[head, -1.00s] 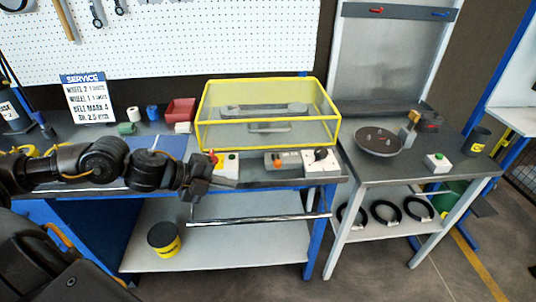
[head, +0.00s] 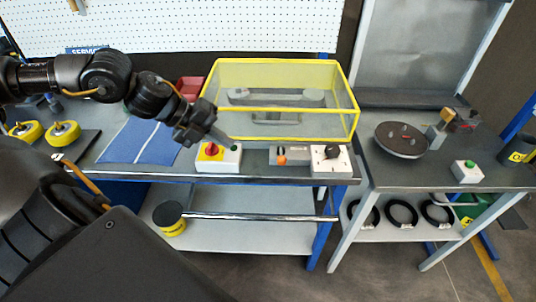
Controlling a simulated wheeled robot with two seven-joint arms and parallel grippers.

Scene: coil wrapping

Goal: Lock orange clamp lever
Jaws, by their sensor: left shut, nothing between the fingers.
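An orange clamp lever (head: 282,160) sits on a small grey block at the bench's front edge, in front of a yellow-framed clear cover (head: 281,143). My left gripper (head: 226,140) comes in from the left, shut and empty. Its tips are above a white control box (head: 219,162) with a red knob and a green button, left of the orange lever and apart from it. My right gripper is not in view.
Right of the lever stands a white box with a black dial (head: 331,158). A second table holds a round dark plate (head: 401,140) and a green-button box (head: 467,171). A blue mat (head: 140,140) lies on the left of the bench.

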